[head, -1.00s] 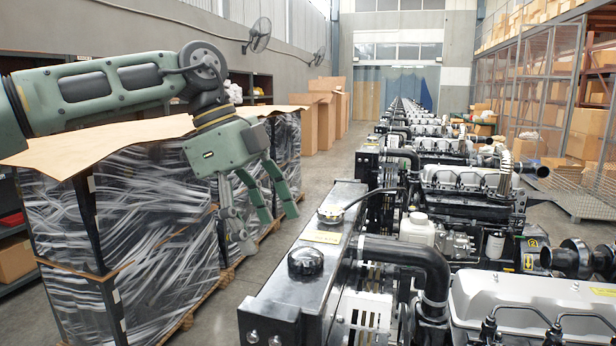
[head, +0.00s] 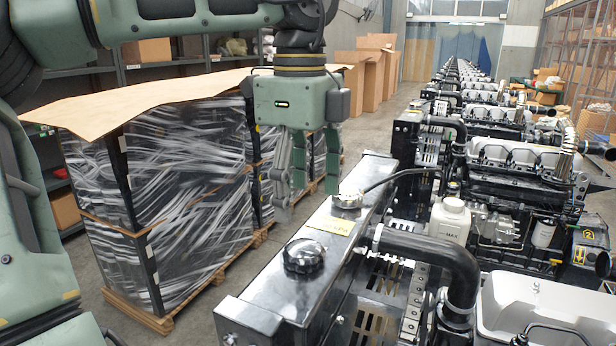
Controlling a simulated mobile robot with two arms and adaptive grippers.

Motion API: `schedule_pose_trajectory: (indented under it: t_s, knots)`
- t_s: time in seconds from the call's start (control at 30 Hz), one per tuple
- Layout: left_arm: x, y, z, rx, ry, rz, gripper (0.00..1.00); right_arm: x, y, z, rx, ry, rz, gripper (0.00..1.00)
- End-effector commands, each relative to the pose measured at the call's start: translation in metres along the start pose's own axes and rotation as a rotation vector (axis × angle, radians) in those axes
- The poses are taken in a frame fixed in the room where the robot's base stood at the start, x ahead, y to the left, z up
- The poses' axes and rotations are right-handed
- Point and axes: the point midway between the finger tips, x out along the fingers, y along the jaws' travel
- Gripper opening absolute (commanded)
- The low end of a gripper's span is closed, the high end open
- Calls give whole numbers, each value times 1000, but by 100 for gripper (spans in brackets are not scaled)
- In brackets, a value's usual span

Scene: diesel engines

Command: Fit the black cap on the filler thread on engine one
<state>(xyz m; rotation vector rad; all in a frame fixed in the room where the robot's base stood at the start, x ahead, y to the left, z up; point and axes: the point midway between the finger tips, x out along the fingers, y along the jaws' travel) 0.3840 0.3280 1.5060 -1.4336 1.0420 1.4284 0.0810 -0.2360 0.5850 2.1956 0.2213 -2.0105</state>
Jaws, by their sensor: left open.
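The black cap (head: 303,257) is a ribbed round cap on the near part of the long black top tank of the nearest engine (head: 270,290). Farther along the same tank is a round metal filler neck (head: 347,203) with a black hose beside it; its thread is too small to make out. I cannot tell whether the cap is screwed down or only resting. My left gripper (head: 308,188) is open and empty, fingers pointing down, above and beyond the cap and left of the filler neck in the picture. My right gripper is out of view.
Wrapped pallet stacks (head: 170,190) with a cardboard sheet (head: 150,98) on top stand at left. A thick black pipe (head: 430,255) and a white bottle (head: 450,220) are right of the tank. More engines run back in a row. Grey floor is clear between stacks and tank.

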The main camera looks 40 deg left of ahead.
Motion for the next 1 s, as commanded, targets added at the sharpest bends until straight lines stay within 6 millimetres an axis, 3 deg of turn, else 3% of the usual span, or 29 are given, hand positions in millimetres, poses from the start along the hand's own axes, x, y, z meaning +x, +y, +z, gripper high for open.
schedule_pose_trajectory:
  t_s: [0.1, 0.23, 0.5, 0.6, 1.0]
  knots:
    - [14, 1, 0, 1, 1, 3, 70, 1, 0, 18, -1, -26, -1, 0]
    - [31, 0, 0, 1, 1, 2, 70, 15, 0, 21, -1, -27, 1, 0]
    - [58, 0, 0, 0, 1, 1, 70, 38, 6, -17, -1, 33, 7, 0]
    - [68, 0, 0, 0, 0, 1, 70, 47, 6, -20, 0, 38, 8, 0]
    - [90, 0, 0, 0, 1, 1, 70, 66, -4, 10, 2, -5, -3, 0]
